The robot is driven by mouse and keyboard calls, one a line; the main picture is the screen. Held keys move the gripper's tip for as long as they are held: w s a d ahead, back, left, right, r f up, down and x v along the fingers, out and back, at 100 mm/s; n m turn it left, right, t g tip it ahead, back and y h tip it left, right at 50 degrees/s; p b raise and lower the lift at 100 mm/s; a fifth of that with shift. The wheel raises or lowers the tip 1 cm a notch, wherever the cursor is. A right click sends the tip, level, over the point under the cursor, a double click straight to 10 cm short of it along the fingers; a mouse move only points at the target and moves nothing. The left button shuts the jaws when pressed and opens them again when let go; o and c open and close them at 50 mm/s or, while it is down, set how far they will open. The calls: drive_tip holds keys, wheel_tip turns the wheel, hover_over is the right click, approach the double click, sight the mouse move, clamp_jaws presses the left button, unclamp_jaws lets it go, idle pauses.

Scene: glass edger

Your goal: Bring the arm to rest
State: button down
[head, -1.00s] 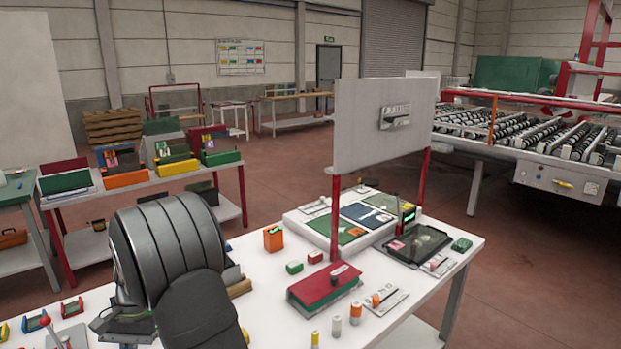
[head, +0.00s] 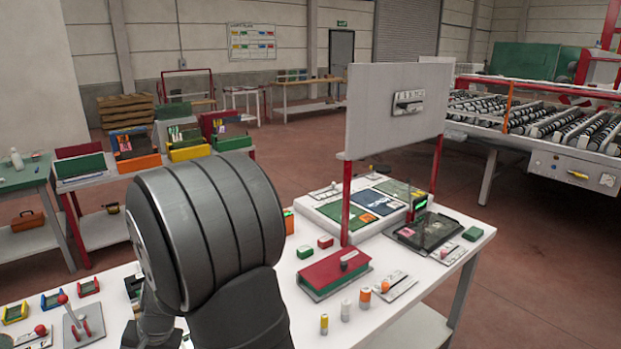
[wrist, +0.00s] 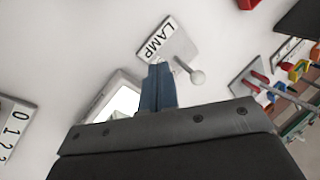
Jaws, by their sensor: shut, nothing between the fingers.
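My gripper (wrist: 157,90) shows in the wrist view as two blue fingers pressed together, shut and empty. It is above the white table top (wrist: 60,45), in front of a plate marked LAMP (wrist: 160,40) with a pale ball-ended lever (wrist: 197,76) beside the fingers. I cannot tell the gap between fingertips and plate. In the head view my dark arm stands over the near left of the white workbench (head: 400,325), and my gripper is hidden.
A red-and-green box (head: 333,272) and several small cylinders stand right of my arm. A white board on red posts (head: 398,112) rises behind them. Small coloured bins and a red-ball lever (head: 63,299) are at the left. A dark tray (head: 428,232) lies at the right.

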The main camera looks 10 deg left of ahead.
drive_tip(key=shift+s+d+t, duration=0.1)
drive_tip(key=shift+d+t, duration=0.2)
drive_tip(key=shift+d, duration=0.1)
drive_tip(key=shift+d+f, duration=0.1)
drive_tip(key=shift+d, duration=0.55)
drive_tip(key=shift+a, duration=0.1)
